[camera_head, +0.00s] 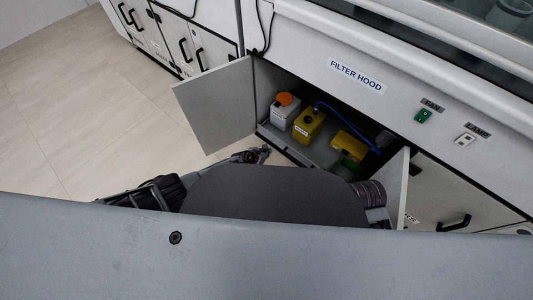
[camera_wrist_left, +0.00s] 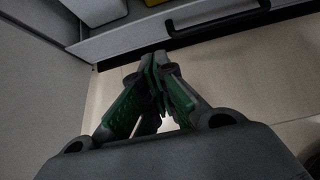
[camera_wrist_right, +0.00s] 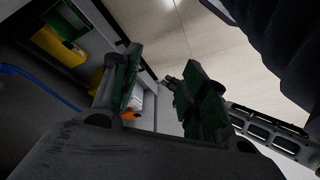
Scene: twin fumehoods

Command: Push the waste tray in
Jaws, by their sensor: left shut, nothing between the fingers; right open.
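The waste tray (camera_head: 320,154) is a grey tray low in the open cabinet under the filter hood. It holds a white container with an orange cap (camera_head: 285,107), a yellow container (camera_head: 308,124) and another yellow one (camera_head: 348,147). My left gripper (camera_head: 264,152) is shut and empty at the cabinet opening, near the tray's front. In the left wrist view its fingertips (camera_wrist_left: 155,58) are close to the tray front (camera_wrist_left: 125,40); contact cannot be told. My right gripper (camera_wrist_right: 150,70) is open and empty beside the cabinet opening; my body hides it in the head view.
The left cabinet door (camera_head: 215,105) stands open, and so does the right door (camera_head: 396,185). A blue tube (camera_head: 345,122) runs to the containers. A black bar handle (camera_wrist_left: 218,18) shows above my left fingertips. The floor (camera_head: 70,110) at left is clear.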

